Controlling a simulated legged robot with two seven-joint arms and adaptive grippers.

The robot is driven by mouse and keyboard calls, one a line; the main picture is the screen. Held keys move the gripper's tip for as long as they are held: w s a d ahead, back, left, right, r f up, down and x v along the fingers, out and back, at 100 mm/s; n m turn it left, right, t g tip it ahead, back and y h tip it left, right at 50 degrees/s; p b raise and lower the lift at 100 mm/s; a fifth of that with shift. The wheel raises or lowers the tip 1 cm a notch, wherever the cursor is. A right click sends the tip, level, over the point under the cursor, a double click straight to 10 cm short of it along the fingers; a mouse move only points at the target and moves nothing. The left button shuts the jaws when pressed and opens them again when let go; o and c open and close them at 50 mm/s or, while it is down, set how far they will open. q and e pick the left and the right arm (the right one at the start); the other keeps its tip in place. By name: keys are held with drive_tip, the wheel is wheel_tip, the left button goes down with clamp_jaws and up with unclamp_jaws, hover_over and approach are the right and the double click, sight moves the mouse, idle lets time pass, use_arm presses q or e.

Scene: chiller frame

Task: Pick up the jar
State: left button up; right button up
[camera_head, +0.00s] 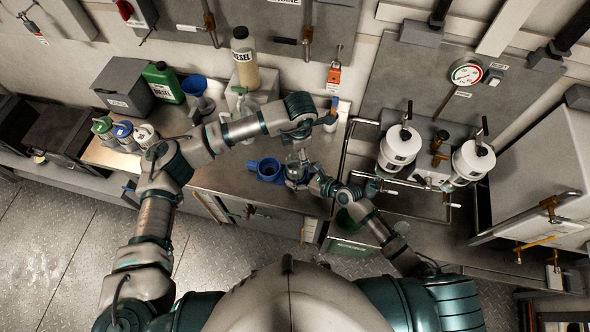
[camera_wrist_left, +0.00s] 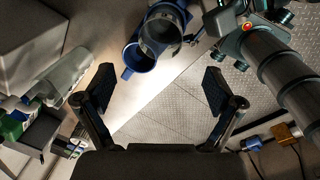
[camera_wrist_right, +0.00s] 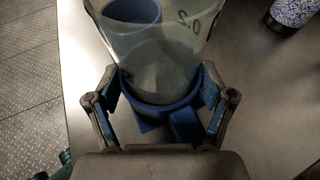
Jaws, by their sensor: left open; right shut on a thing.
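The clear jar (camera_head: 296,173) stands over the workbench edge area beside a blue cup (camera_head: 267,170). In the right wrist view the jar (camera_wrist_right: 160,65) is see-through with dark markings, and a blue ring with a handle (camera_wrist_right: 185,122) sits at its near end. My right gripper (camera_wrist_right: 160,98) is shut on the jar, one finger on each side. The left wrist view shows the jar's rim (camera_wrist_left: 160,32) overlapping the blue cup (camera_wrist_left: 138,62). My left gripper (camera_wrist_left: 158,88) is open and empty, apart from both. I cannot tell whether the jar touches the bench.
A diesel bottle (camera_head: 245,62), a green can (camera_head: 163,82) and a blue funnel (camera_head: 196,90) stand at the back left of the workbench (camera_head: 225,178). White canisters (camera_head: 400,147) and pipe rails are at the right. Bare bench lies left of the cup.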

use_arm(q)
drive_tip(key=s+n+t, duration=0.1)
drive_tip(key=n, duration=0.3)
use_arm(e)
drive_tip(key=shift+d+f, duration=0.1)
drive_tip(key=shift+d, duration=0.05)
drive_tip(key=shift+a, duration=0.2)
use_arm(q)
drive_tip(key=n+t, duration=0.2)
drive_tip(key=n, duration=1)
approach(294, 162)
drive_tip(key=x, duration=0.5)
drive_tip(key=shift+s+a+f, duration=0.1)
drive_tip(key=shift+s+a, duration=0.05)
drive_tip(key=shift+s, duration=0.25)
drive_tip(key=c, duration=1.4)
use_arm(e)
drive_tip(key=shift+d, duration=0.1)
use_arm(q)
drive_tip(key=shift+o, duration=0.2)
wheel_tip(294, 162, up, 10)
